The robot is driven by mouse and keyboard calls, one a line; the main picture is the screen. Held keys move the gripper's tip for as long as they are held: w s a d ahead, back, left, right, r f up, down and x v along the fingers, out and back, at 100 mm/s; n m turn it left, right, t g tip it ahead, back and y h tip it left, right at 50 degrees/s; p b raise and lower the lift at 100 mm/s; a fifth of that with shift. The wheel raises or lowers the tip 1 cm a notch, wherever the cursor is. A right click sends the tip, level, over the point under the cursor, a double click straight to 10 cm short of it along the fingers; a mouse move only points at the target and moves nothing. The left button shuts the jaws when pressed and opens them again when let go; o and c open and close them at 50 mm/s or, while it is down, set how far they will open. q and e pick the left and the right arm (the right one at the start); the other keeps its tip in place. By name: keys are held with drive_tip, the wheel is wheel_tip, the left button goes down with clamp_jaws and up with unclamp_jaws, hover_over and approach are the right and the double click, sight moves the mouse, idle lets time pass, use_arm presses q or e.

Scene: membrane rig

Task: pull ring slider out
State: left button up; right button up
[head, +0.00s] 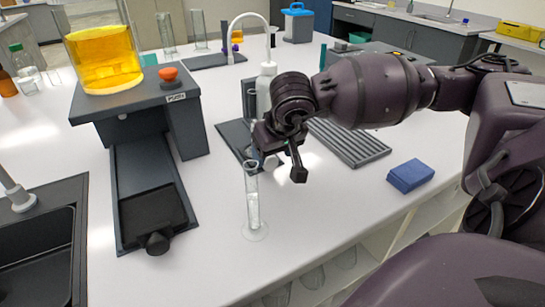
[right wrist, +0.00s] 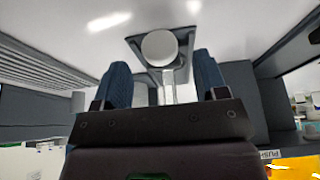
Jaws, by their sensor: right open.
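The membrane rig (head: 140,105) stands at the left of the bench, with a beaker of yellow liquid on top. A dark sliding tray (head: 150,208) with a round black knob (head: 155,243) lies in the track at its front, the knob at the near end. I take this tray for the ring slider, but no ring shows clearly. My right gripper (head: 279,157) is open, to the right of the rig, above the bench and apart from the tray. In the right wrist view its two blue fingers (right wrist: 163,82) stand apart. My left gripper is not in view.
A clear measuring cylinder (head: 252,200) stands close below my right gripper. A blue block (head: 410,175) lies at right. A sink (head: 40,245) is at front left.

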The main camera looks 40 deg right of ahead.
use_arm(q)
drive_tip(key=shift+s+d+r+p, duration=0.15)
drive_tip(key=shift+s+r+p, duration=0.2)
drive_tip(key=shift+p, duration=0.2)
use_arm(e)
drive_tip(key=v, duration=0.7)
drive_tip(key=shift+r, duration=0.2)
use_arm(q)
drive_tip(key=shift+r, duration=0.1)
use_arm(e)
drive_tip(key=shift+s+r, duration=0.1)
drive_tip(key=shift+s, duration=0.05)
